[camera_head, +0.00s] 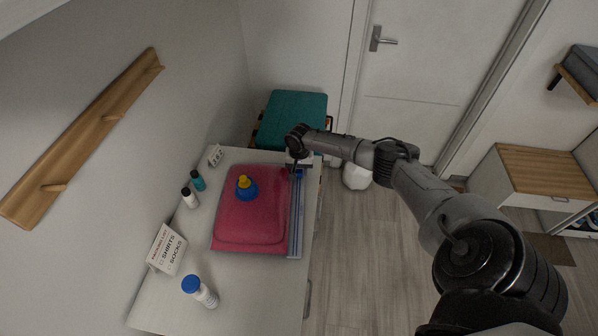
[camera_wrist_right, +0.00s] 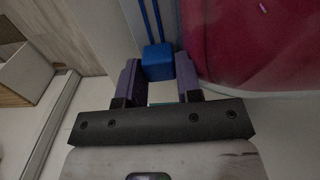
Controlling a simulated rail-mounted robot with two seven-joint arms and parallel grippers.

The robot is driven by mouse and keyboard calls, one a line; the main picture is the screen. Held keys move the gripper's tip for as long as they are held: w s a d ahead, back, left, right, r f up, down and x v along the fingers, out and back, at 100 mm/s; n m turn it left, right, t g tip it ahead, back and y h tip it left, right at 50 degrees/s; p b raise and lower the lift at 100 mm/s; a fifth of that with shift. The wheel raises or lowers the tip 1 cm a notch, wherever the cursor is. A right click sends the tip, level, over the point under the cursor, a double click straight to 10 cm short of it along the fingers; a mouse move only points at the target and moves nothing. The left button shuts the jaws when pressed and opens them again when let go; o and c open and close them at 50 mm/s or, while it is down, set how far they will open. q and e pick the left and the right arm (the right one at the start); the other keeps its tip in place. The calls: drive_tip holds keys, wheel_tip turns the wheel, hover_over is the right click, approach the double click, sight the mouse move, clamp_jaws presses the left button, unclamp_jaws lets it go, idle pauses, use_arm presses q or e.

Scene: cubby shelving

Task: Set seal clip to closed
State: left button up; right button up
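A pink-red bag (camera_head: 247,222) lies on the white table, with a blue valve (camera_head: 247,193) with a yellow top on it. The seal clip (camera_head: 296,225), a long strip with blue lines, runs along the bag's right edge. My right gripper (camera_head: 297,172) is at the far end of the strip. In the right wrist view, a blue block (camera_wrist_right: 157,62) of the clip sits between the purple fingertips of my right gripper (camera_wrist_right: 158,80) and fills the gap between them. The bag (camera_wrist_right: 250,40) is beside the right finger. My left gripper is out of view.
The table (camera_head: 245,290) holds a blue-capped bottle (camera_head: 203,293), a packing-list sign (camera_head: 167,249), two small bottles (camera_head: 194,190) and a small white block (camera_head: 215,155) on its left side. A teal-topped box (camera_head: 292,117) stands behind the table. The floor to the right is largely clear.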

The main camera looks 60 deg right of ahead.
sight(299, 170)
drive_tip(key=o, duration=0.4)
drive_tip(key=shift+d, duration=0.1)
drive_tip(key=shift+r, duration=0.15)
drive_tip(key=shift+r, duration=0.3)
wheel_tip(299, 170, up, 13)
drive_tip(key=p, duration=0.1)
drive_tip(key=shift+p, duration=0.3)
idle(0.3)
